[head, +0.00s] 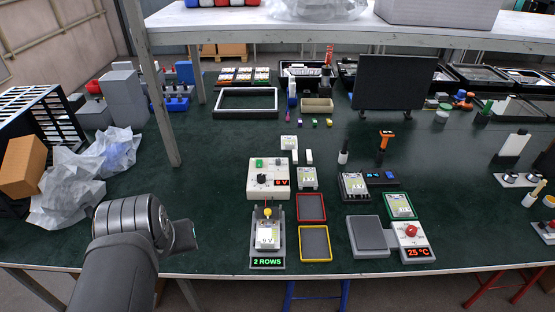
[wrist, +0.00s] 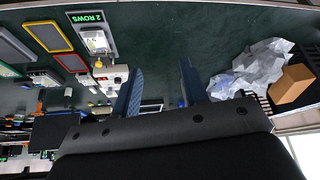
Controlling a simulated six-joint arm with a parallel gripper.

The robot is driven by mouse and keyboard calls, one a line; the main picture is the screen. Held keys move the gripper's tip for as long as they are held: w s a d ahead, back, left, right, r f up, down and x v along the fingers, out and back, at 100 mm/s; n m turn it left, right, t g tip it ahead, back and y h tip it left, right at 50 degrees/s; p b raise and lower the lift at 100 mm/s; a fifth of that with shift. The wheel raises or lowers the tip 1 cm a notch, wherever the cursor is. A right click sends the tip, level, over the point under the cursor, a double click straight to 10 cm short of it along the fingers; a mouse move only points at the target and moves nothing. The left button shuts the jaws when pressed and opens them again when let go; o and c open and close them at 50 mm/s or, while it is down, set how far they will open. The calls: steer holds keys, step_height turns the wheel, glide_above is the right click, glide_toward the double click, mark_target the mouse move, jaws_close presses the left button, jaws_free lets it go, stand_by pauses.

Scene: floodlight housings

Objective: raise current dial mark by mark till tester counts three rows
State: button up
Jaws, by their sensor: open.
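The white supply box (head: 268,190) stands left of the table's centre, with a dark round dial (head: 262,179), a green button and a small red display whose digit is hard to read, followed by V. In front of it the grey tester (head: 277,252) holds a white housing (head: 267,236) under a yellow-topped part. Its green display (head: 268,262) reads 2 ROWS. My gripper (head: 190,237) is at the front left, apart from both. In the wrist view my gripper (wrist: 160,85) is open and empty, its blue fingers spread; the tester's display (wrist: 88,17) shows there too.
A red-rimmed tray (head: 311,220) and a yellow-rimmed tray (head: 316,259) lie right of the tester. A grey pad (head: 368,237) and a unit reading 25 °C (head: 412,240) stand farther right. Crumpled plastic (head: 88,172) lies at the left. The table between gripper and supply box is clear.

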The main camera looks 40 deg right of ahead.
steer(key=w+d+r+m, duration=0.1)
steer(key=w+d+r, duration=0.3)
steer(key=w+d, duration=0.45)
steer(key=m+g, duration=0.2)
steer(key=m, duration=0.1)
glide_above(278, 160)
steer(key=s+a, duration=0.5)
step_height(278, 160, down, 10)
steer(key=shift+t+h, duration=0.3)
steer(key=shift+h, duration=0.1)
steer(key=x, duration=1.7)
steer(key=shift+s+f, duration=0.15)
steer(key=shift+f, duration=0.15)
jaws_close()
